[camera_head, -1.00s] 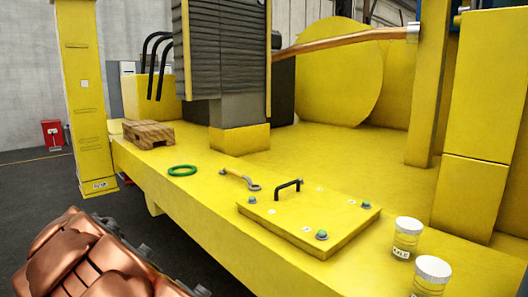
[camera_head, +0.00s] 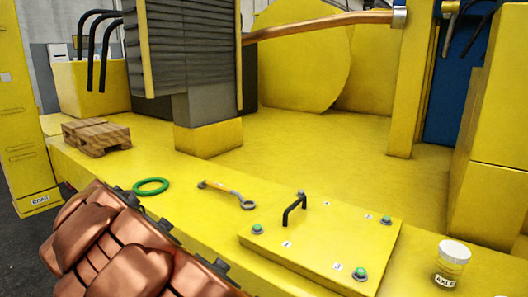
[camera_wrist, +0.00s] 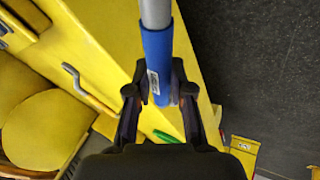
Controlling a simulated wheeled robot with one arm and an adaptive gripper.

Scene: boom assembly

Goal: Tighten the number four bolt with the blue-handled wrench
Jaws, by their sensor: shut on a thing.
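My gripper (camera_wrist: 160,92) is shut on the blue handle of the blue-handled wrench (camera_wrist: 157,62) in the wrist view. The wrench's grey shaft runs out past the top edge, so its head is out of sight. The gripper and this wrench do not show in the head view. There, a yellow plate (camera_head: 318,250) with a black handle lies on the yellow deck. Bolts sit near its corners: a left bolt (camera_head: 257,229), a right bolt (camera_head: 386,219) and a front bolt (camera_head: 361,274). Small white labels lie beside them, but their numbers are too small to read.
A yellow-handled wrench (camera_head: 226,193), a green ring (camera_head: 150,187) and a wooden block (camera_head: 97,136) lie on the deck (camera_head: 310,150). A white-lidded jar (camera_head: 452,262) stands right of the plate. A grey column (camera_head: 208,105) rises behind the wrench. Dark floor (camera_wrist: 265,80) lies beyond the deck edge.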

